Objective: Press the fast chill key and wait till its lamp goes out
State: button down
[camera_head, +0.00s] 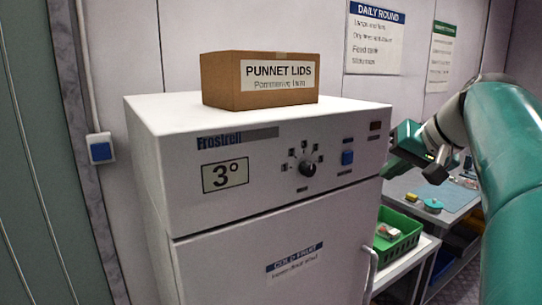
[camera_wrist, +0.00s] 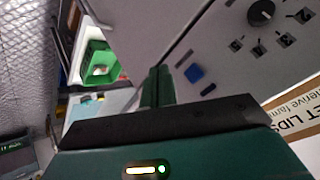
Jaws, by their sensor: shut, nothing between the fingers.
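The white chiller's front panel (camera_head: 262,150) carries a blue square key (camera_head: 347,157) right of a black dial. Its small label is too blurred to read. The key also shows in the wrist view (camera_wrist: 194,73), just right of my fingers. A small dark brown window (camera_head: 376,126), perhaps the lamp, sits above and right of the key and looks unlit. My gripper (camera_head: 388,166) is at the panel's right edge, apart from the key. In the wrist view my gripper's fingers (camera_wrist: 158,72) are together with nothing between them. Whether they touch the panel cannot be told.
A cardboard box (camera_head: 225,84) labelled PUNNET LIDS stands on the chiller. The dial (camera_head: 307,168) is left of the key, and the door handle (camera_head: 370,275) is below. A green crate (camera_head: 400,243) stands on a bench at the right.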

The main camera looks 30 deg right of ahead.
aim_at(349, 164)
jog(key=w, duration=0.7)
jog(key=shift+a, duration=0.25)
dwell(1.7)
jog(key=shift+w, duration=0.4)
jog(key=shift+w, duration=0.45)
dwell(0.6)
jog(key=shift+s, duration=0.85)
jog(key=s, duration=0.5)
jog(key=shift+d, duration=0.25)
